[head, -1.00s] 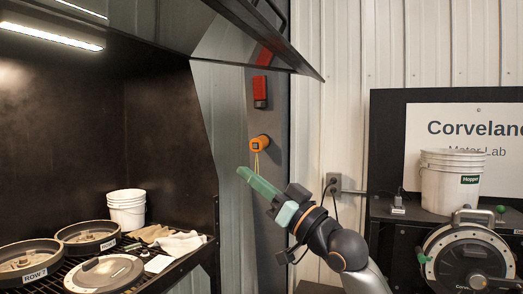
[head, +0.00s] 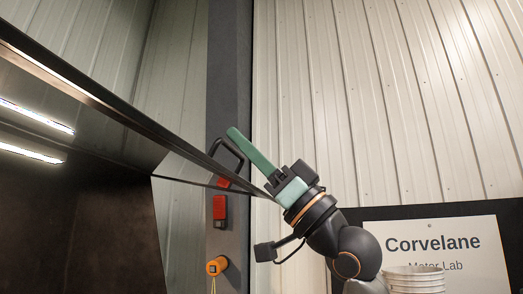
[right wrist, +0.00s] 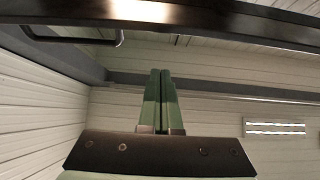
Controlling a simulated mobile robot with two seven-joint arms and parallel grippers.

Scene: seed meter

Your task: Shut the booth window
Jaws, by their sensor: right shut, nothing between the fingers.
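The booth window (head: 120,108) is swung up and open in the head view. Its dark frame edge runs down from the upper left to near my right gripper. A black loop handle (head: 238,152) sits on the frame near its right end; it also shows in the right wrist view (right wrist: 119,39), above and left of my fingers. My right gripper (head: 234,132) has green fingers shut together with nothing between them. In the head view its tips appear just above and beside the handle; contact is not visible. In the right wrist view the closed fingers (right wrist: 160,73) point up below the window frame (right wrist: 220,20). My left gripper is out of view.
A grey post (head: 229,80) bears a red device (head: 220,208) and an orange knob-like device (head: 216,266) below the handle. At the lower right are a Corvelane sign (head: 433,245) and a white bucket (head: 413,277). The pale wall behind the gripper is clear.

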